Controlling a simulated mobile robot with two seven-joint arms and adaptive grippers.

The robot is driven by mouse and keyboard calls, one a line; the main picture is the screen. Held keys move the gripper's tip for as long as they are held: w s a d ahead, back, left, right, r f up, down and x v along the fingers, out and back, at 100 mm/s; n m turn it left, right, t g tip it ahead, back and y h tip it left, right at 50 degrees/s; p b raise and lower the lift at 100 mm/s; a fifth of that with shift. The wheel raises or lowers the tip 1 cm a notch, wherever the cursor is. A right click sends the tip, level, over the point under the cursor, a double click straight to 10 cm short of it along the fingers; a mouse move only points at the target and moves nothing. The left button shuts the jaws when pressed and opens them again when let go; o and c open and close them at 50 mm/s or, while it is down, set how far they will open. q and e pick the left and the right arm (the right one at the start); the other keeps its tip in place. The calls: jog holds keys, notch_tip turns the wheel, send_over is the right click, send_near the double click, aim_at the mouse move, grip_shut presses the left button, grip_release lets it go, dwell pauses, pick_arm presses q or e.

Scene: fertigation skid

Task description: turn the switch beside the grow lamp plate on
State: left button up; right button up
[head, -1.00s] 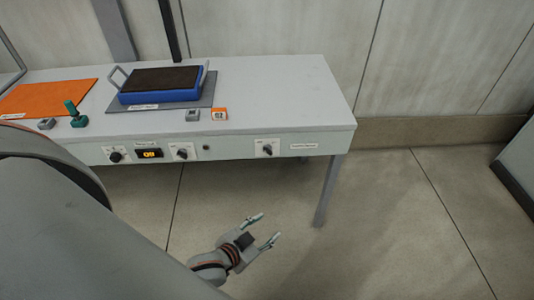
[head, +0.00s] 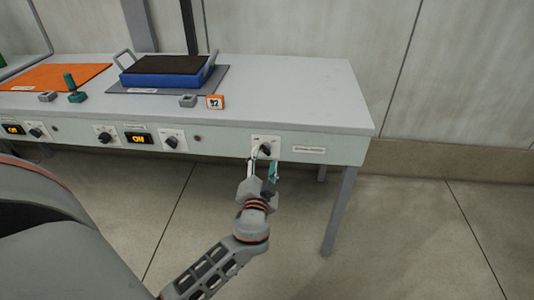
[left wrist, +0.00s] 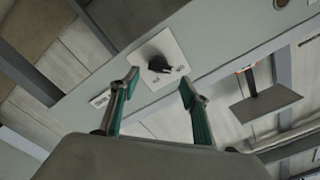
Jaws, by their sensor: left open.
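A black rotary switch (head: 265,149) on a white plate sits on the front panel of the bench, near its right end. A small label plate (head: 309,150) is to its right, too small to read. In the left wrist view the switch knob (left wrist: 159,64) shows ahead, between and just beyond the fingertips. My left gripper (head: 262,168) is open and empty, just below and in front of the switch; its fingers also show in the left wrist view (left wrist: 158,82). I cannot tell whether a finger touches the plate. My right gripper is not in view.
Other knobs (head: 172,141) and an orange-lit display (head: 138,138) are on the panel to the left. Floor below is clear.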

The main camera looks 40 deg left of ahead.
aim_at(266, 152)
pick_arm(q)
jog(key=shift+x, duration=2.25)
jog(key=shift+f, duration=0.1)
jog(key=c, duration=1.1)
